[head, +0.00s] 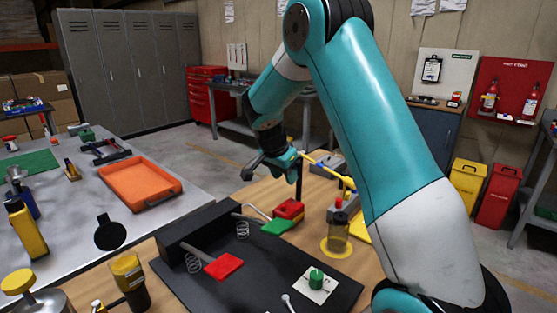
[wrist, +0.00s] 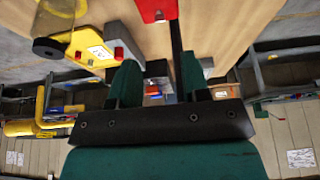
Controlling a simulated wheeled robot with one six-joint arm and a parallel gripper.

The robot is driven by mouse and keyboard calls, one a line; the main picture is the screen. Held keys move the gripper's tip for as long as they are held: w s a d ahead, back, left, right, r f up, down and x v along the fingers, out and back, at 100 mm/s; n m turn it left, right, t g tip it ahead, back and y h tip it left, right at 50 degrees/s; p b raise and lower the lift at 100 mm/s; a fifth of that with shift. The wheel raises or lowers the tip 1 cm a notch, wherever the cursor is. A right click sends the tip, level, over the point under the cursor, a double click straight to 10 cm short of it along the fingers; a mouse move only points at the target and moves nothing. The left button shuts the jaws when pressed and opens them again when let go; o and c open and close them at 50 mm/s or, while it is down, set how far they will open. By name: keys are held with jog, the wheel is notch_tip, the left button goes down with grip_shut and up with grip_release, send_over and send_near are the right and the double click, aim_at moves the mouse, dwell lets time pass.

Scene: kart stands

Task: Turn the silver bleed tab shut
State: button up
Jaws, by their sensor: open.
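My gripper (head: 275,168) is open and empty above the wooden bench (head: 375,285), behind the black pedal board. In the wrist view its two teal fingers (wrist: 158,85) stand apart with a dark bar and small blocks showing beyond them. A red block (head: 289,208) sits near the gripper, with a thin silver rod (head: 257,211) beside it. A red block with a small silver spot (wrist: 160,15) shows at the top of the wrist view. I cannot tell for sure which silver piece is the bleed tab, or how it is turned.
The black board (head: 255,275) bears a red pedal (head: 223,265), a green pedal (head: 278,227) and a green knob (head: 316,278). An orange tray (head: 140,182) is on the grey table at left.

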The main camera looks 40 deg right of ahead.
jog(key=v, duration=0.7)
jog(key=shift+r, duration=0.3)
jog(key=shift+a, duration=0.25)
jog(key=s+a+r+n+y, duration=0.1)
jog(key=s+a+n+y, duration=0.1)
jog(key=s+a+n, duration=0.4)
jog(key=s+a+n+t+y, duration=0.1)
jog(key=s+a+n, duration=0.15)
jog(key=a, duration=0.55)
jog(key=s+a+r+n+y, duration=0.1)
jog(key=s+a+n+y, duration=0.15)
jog(key=a+n, duration=0.35)
jog(key=s+a+n+y, duration=0.1)
jog(key=s+a+n, duration=0.3)
jog(key=s, duration=0.4)
jog(key=s+a+n+g+y, duration=0.1)
jog(key=s+a+n+y, duration=0.1)
jog(key=s+a+n, duration=0.3)
jog(key=s+a, duration=0.1)
jog(key=s, duration=0.2)
jog(key=shift+s+a+g, duration=0.3)
jog(key=shift+s+a, duration=0.1)
